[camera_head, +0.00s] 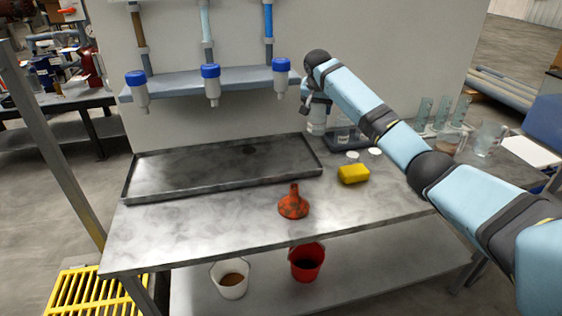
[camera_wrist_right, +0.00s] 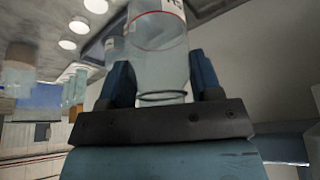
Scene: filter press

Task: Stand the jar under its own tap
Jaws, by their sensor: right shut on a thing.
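My right gripper (camera_head: 317,103) is shut on a clear jar (camera_head: 317,122), right of the taps and near the dark rack. In the right wrist view the jar (camera_wrist_right: 160,55) sits between the two blue fingers of my right gripper (camera_wrist_right: 160,85); it has a red line and a partly cut-off label that I cannot read. Three blue-capped taps hang from the wall shelf: left (camera_head: 139,91), middle (camera_head: 212,87) and right (camera_head: 281,79). Their pipes look brown, pale blue and stronger blue. A shallow metal tray (camera_head: 220,172) lies below them, with no jar on it. My left gripper is not in view.
On the steel table (camera_head: 200,235) are an orange funnel (camera_head: 293,205), a yellow sponge (camera_head: 353,174), two small white lids and a dark rack (camera_head: 345,139) with glassware. Glass cylinders and a jug (camera_head: 487,139) stand at right. White (camera_head: 230,281) and red (camera_head: 307,266) buckets sit below.

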